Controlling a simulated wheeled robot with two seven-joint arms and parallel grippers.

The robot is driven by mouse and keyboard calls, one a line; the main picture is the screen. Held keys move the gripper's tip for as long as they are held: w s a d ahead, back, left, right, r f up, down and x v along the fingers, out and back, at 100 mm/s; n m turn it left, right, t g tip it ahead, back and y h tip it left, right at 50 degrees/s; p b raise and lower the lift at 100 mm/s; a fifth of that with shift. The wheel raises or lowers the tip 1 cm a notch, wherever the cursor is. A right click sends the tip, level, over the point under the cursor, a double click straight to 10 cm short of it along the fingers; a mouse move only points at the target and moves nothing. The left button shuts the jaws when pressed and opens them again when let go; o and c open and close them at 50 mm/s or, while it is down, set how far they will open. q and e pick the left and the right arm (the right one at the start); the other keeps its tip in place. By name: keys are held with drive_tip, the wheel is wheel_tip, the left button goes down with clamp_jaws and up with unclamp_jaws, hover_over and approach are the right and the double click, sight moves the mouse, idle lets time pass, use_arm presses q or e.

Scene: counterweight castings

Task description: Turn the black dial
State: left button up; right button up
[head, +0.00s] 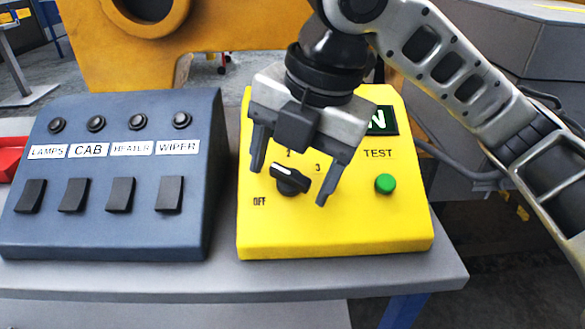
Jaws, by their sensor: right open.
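The black dial (290,181) sits on the sloped face of the yellow box (330,232). It has a white pointer mark aimed up and left. The labels OFF, 2 and 3 show around it; any label further up left is hidden behind the gripper. My right gripper (291,187) comes from above, its two fingers apart and pointing down. In the picture one finger is left of the dial and the other right of it. I cannot tell whether they touch it or how far above it they are. My left gripper is not in view.
A green button (385,184) labelled TEST is right of the dial. A green sign (379,121) is partly behind my gripper. A blue-grey panel (110,235) with several black switches stands left, across a narrow gap. Both stand on a grey table (300,282). A red object (11,157) lies far left.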

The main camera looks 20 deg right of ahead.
drive_tip(key=c, duration=1)
use_arm(q)
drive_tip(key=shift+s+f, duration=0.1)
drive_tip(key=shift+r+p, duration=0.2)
drive_tip(key=shift+p, duration=0.15)
